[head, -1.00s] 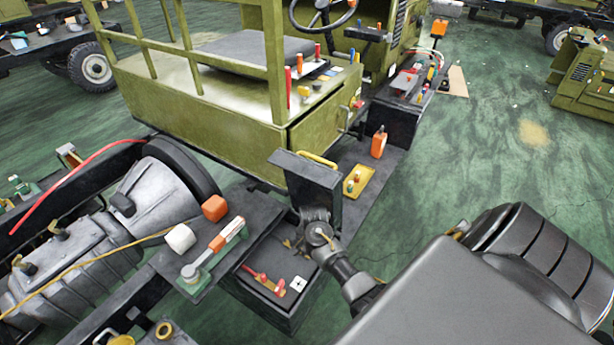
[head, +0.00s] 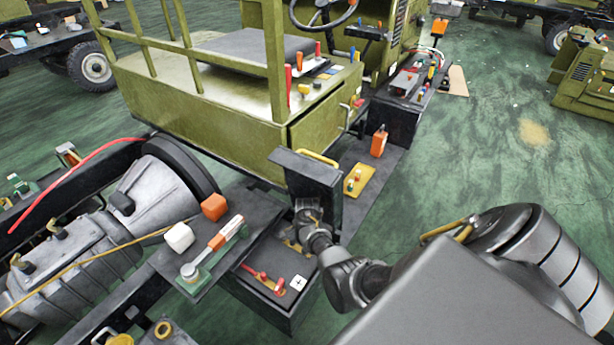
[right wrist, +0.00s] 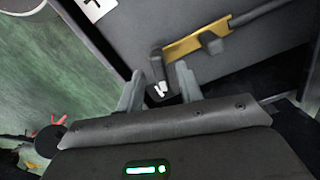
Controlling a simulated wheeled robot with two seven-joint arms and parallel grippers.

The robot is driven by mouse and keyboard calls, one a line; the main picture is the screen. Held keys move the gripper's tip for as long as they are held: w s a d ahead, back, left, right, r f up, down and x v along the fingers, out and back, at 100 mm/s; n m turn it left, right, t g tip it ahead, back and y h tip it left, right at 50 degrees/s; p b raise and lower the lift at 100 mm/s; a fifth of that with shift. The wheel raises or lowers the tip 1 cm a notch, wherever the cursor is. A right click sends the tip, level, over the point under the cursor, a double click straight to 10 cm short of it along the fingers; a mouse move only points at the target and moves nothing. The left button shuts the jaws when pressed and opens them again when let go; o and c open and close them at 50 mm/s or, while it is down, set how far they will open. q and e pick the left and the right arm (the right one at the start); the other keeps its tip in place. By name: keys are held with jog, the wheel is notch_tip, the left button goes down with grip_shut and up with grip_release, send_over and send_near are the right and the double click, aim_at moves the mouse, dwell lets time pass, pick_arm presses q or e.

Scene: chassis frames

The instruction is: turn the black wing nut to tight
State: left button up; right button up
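A black lever-like piece (right wrist: 157,62), which looks like the wing nut, shows in the right wrist view beside a yellow bracket (right wrist: 198,38) on a dark box face. My right gripper (right wrist: 160,72) is open, with its two grey fingers apart on either side of the piece's lower end. I cannot tell whether they touch it. Small white bits (right wrist: 159,90) show between the fingers. In the head view my right gripper (head: 307,208) is over the dark open box (head: 262,300), and its wrist hides the nut there. My left gripper is not in view.
The box's upright lid (head: 322,184) stands close behind my right gripper. Red terminals (head: 265,281) and a white cross label (head: 299,284) lie inside the box. A plate with an orange-handled lever (head: 225,236) is to the left.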

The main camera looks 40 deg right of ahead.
jog(key=shift+f, duration=0.4)
grip_shut()
jog(key=shift+a, duration=0.15)
